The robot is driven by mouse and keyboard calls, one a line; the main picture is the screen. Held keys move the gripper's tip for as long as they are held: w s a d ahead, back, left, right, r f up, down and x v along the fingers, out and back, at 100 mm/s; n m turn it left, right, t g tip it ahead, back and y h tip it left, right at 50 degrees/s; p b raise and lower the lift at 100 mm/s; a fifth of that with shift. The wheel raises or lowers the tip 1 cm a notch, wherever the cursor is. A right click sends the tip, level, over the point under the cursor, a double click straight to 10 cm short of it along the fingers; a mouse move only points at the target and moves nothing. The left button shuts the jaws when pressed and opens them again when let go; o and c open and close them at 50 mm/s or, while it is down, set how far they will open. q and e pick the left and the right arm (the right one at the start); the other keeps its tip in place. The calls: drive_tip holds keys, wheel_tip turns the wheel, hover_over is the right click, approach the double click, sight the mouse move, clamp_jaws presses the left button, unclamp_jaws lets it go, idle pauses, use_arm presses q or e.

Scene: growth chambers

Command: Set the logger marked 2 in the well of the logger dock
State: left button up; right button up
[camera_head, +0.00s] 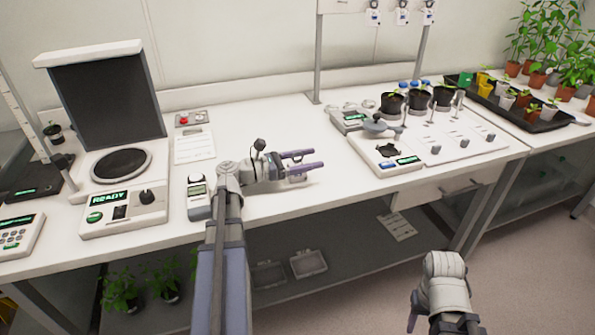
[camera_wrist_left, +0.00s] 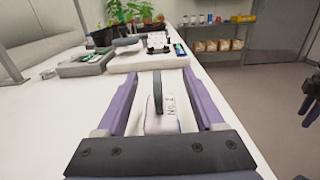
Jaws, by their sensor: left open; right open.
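A small pale logger (camera_wrist_left: 163,122) with an upright dark grip lies on the bench between the fingers of my left gripper (camera_wrist_left: 158,85). Its side bears "NO." and a character too small to read surely. In the head view my left gripper (camera_head: 305,160) is open over the bench, and the logger (camera_head: 297,179) shows just below its fingers. A grey box (camera_head: 347,122) with a green display stands further right; it may be the logger dock, but its well cannot be made out. It also shows in the left wrist view (camera_wrist_left: 84,68). My right gripper (camera_head: 412,322) is low in front of the bench.
A white board (camera_head: 400,167) with a dark patch and displays lies right of the left gripper. Black pots (camera_head: 418,100) stand behind it. A handheld meter (camera_head: 198,195) and a READY device (camera_head: 125,210) stand at left. Bare bench (camera_head: 265,115) lies behind the left gripper.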

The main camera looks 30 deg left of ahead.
use_arm(q)
clamp_jaws()
idle(0.5)
